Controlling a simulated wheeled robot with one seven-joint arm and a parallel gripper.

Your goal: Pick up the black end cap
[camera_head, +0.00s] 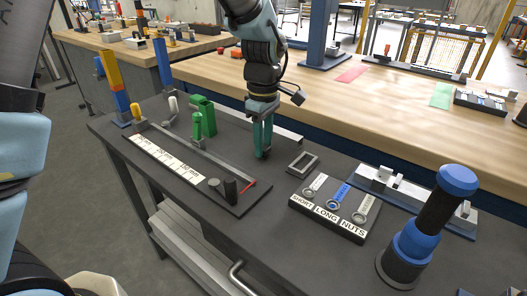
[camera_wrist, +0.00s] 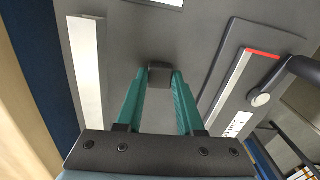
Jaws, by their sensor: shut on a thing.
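My gripper (camera_head: 263,152) has teal fingers and points down at the dark table top, right of the long fixture board (camera_head: 190,164). In the wrist view, my gripper (camera_wrist: 160,78) is shut on the black end cap (camera_wrist: 160,75), a small dark block between the two fingertips. In the head view the cap is mostly hidden by the fingers. The fingertips are at or close to the table surface; any gap under the cap cannot be told.
A dark cylinder (camera_head: 230,190) and a red strip (camera_head: 249,187) are at the fixture's near end. A grey square frame (camera_head: 303,163), a labelled nut tray (camera_head: 328,228) and a blue-black post (camera_head: 420,236) are to the right.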

